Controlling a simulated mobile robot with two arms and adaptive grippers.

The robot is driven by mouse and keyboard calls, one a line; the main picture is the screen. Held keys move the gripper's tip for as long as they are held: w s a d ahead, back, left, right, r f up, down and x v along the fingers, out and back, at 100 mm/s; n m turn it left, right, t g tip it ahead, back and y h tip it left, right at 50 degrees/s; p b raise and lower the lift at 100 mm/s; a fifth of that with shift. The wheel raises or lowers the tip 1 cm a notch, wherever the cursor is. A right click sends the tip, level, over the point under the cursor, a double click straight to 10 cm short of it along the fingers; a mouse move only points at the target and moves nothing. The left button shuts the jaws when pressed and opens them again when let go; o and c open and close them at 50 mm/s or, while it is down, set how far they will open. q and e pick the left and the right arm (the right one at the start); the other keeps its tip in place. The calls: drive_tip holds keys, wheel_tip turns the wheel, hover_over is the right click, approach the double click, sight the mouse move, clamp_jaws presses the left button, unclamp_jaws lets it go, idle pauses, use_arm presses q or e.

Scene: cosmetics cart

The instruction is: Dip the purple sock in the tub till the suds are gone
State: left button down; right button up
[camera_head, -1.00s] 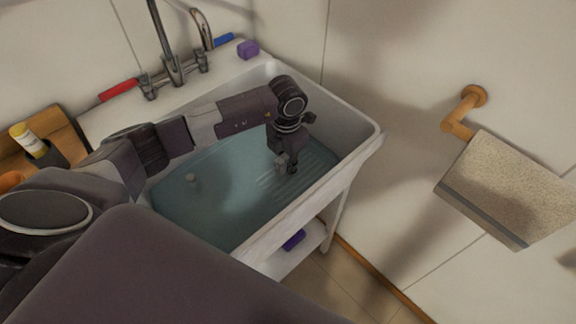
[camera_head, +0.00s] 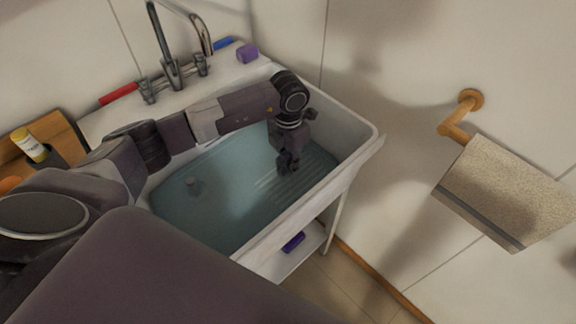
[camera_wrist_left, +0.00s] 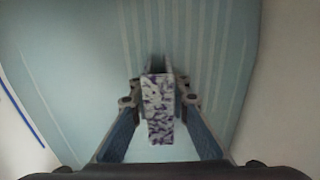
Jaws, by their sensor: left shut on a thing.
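The purple sock (camera_wrist_left: 160,108) shows in the left wrist view as a narrow strip mottled with white, suds-like patches. My left gripper (camera_wrist_left: 158,98) is shut on it, one finger on each side. In the head view my left gripper (camera_head: 287,163) points down inside the tub (camera_head: 352,133), over its ribbed right part. The sock cannot be made out there. The tub holds blue-green water (camera_head: 235,200). I cannot tell whether the sock touches the water. My right gripper is not in view.
Taps (camera_head: 172,72), a red item (camera_head: 118,93), a blue item (camera_head: 223,43) and a purple block (camera_head: 247,54) are on the back ledge. A yellow-labelled bottle (camera_head: 30,145) stands left. A towel (camera_head: 510,190) hangs right. Another purple item (camera_head: 293,242) lies on the shelf below.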

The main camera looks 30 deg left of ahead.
use_arm(q)
drive_tip(key=shift+r+p, duration=4.15)
drive_tip(key=shift+r, duration=2.4)
wheel_tip(320, 180, up, 8)
drive_tip(key=p, duration=0.4)
drive_tip(key=shift+p, duration=0.4)
